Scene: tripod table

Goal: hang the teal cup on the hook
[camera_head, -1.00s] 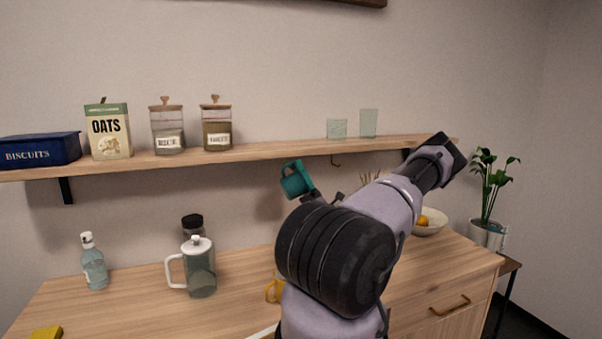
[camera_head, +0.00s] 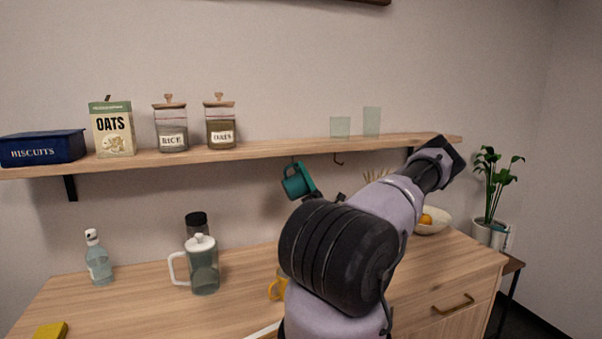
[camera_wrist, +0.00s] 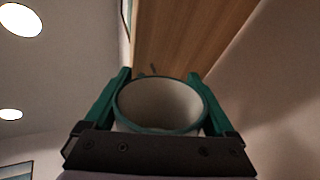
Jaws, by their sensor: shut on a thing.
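The teal cup (camera_head: 297,183) is held tilted just below the wooden shelf in the head view, its handle side toward the left. My gripper (camera_head: 311,196) is shut on it, mostly hidden behind my arm. In the wrist view the cup (camera_wrist: 160,128) sits between the two green fingers of my gripper (camera_wrist: 160,84), its open mouth facing the camera. One dark hook (camera_head: 338,160) hangs under the shelf, right of the cup. A small dark piece, perhaps a hook, shows above the cup rim in the wrist view (camera_wrist: 153,69). Whether the handle touches a hook cannot be told.
The shelf (camera_head: 270,150) carries a biscuit tin (camera_head: 42,148), an oats box (camera_head: 113,130), two jars and two glasses. On the counter (camera_head: 120,305) stand a bottle (camera_head: 98,260), a white-handled jug (camera_head: 203,267), a yellow mug (camera_head: 277,287) and a fruit bowl (camera_head: 436,220).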

